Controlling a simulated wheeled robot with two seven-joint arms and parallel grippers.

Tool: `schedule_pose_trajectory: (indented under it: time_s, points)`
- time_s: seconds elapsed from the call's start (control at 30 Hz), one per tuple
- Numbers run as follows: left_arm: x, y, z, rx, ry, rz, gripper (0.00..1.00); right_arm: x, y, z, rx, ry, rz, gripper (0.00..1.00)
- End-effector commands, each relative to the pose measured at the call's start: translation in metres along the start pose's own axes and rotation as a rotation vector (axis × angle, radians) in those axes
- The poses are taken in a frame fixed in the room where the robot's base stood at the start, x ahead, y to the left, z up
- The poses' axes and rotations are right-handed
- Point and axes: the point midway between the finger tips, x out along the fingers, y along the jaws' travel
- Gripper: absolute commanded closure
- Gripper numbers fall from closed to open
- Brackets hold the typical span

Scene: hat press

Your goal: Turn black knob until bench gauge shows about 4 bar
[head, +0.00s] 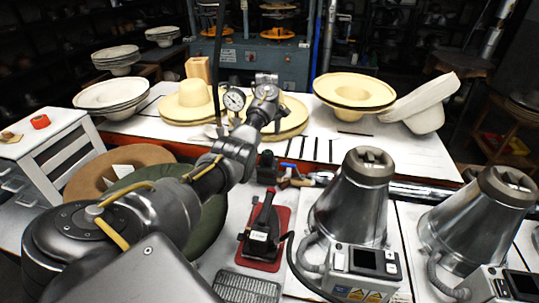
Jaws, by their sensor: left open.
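The round white-faced gauge (234,100) stands at the back of the bench, just left of my left gripper. Its dial is too small to read. My left gripper (265,88) is open, reaching in from the lower left, and appears to have nothing between its fingers. A black knob-like part (267,160) sits on the pipe fitting, just right of my left wrist and nearer than the gripper. I cannot tell for sure that it is the black knob. My right gripper is out of view.
Two metal steam cones (352,205) with control boxes fill the right front. A black iron (263,225) stands on a red pad. Straw hats (355,92) and felt hats (115,165) lie around the arm. A small valve (288,172) sits on the pipe.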

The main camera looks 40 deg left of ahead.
Motion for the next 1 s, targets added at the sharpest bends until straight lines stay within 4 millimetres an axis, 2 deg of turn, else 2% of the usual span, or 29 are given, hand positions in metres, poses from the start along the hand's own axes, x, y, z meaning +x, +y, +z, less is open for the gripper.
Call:
schedule_pose_trajectory:
  time_s: [0.27, 0.5, 0.7, 0.97, 1.0]
  points:
    - [0.048, 0.0, 0.002, 0.005, -0.002, -0.004, 0.31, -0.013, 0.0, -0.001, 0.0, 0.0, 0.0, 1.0]
    - [0.086, 0.001, 0.002, 0.006, 0.0, -0.002, 0.31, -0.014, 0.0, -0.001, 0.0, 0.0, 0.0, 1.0]
    - [0.099, 0.001, 0.001, 0.006, 0.001, 0.0, 0.31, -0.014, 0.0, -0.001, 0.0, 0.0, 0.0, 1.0]
    - [0.101, 0.001, 0.001, 0.007, 0.002, 0.001, 0.31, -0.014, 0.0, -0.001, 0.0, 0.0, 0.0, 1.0]
    - [0.101, 0.001, 0.001, 0.007, 0.002, 0.001, 0.33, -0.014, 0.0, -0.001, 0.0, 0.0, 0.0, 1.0]
